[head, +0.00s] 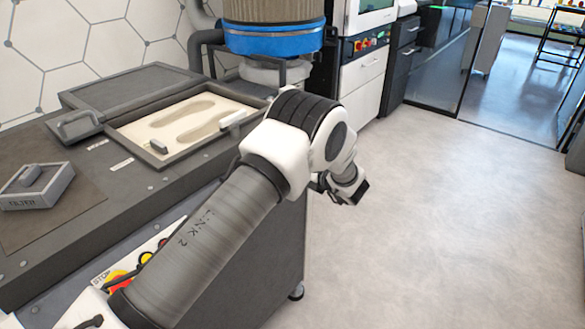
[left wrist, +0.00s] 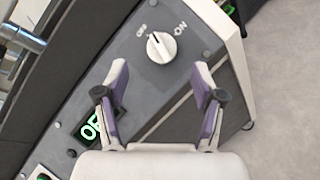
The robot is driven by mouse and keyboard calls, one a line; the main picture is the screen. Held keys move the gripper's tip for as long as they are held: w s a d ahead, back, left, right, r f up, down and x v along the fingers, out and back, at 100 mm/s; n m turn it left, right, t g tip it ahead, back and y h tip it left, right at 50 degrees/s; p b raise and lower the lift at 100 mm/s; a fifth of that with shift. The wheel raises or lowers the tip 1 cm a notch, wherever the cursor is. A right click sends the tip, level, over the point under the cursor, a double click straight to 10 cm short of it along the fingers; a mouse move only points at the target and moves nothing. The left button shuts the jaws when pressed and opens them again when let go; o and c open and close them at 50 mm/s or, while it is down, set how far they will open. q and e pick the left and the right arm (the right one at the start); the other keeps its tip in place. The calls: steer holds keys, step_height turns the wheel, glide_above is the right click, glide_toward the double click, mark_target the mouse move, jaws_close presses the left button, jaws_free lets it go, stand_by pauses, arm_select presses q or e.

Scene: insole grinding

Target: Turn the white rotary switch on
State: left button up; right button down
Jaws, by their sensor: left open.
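The white rotary switch (left wrist: 161,47) is on a grey panel in the upper middle of the left wrist view. Its dark mark points up and left, toward the OFF label (left wrist: 141,30); the ON label (left wrist: 181,28) is up and right. My left gripper (left wrist: 160,82) is open and empty, its two purple-lined fingers apart below the switch in the picture, not closed on it. In the head view my left arm reaches past the machine's front, the gripper fingers cannot be made out, and the switch is hidden. My right gripper is in neither view.
A lit green display (left wrist: 92,128) is partly covered by a finger. In the head view an open tray (head: 135,128) holding insole shapes is set in the machine top, with a filter block (head: 38,187) at left. A stop button (head: 117,281) is on the front. Floor at right is clear.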

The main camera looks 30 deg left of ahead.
arm_select(q)
steer(key=x, duration=0.5)
steer(key=shift+w+f, duration=0.15)
steer(key=shift+f, duration=0.05)
steer(key=shift+a, duration=0.3)
steer(key=c, duration=1.1)
steer(key=shift+c, duration=0.2)
